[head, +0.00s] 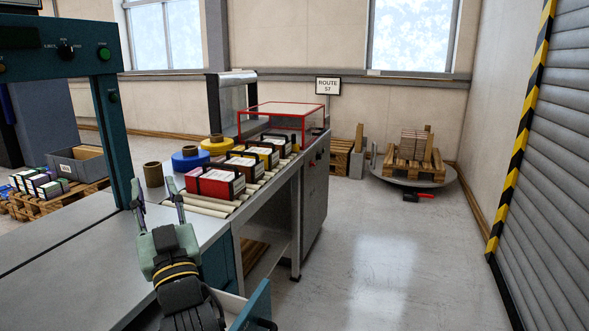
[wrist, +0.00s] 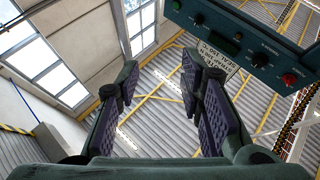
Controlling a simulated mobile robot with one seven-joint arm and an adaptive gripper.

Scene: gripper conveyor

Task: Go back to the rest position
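My gripper (head: 157,203) is at the lower left in the head view, pointing up above the grey table top. Its two fingers stand apart with nothing between them. In the wrist view the two open fingers (wrist: 158,95) show against the ceiling and windows, with an empty gap between them. My gripper is to the left of and nearer than the row of boxes, and does not appear to touch anything.
A red box (head: 208,185) leads several labelled boxes on the roller conveyor (head: 205,204). Blue (head: 190,161) and brown (head: 153,175) rolls stand beside them. A teal frame (head: 108,140) rises left of my gripper.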

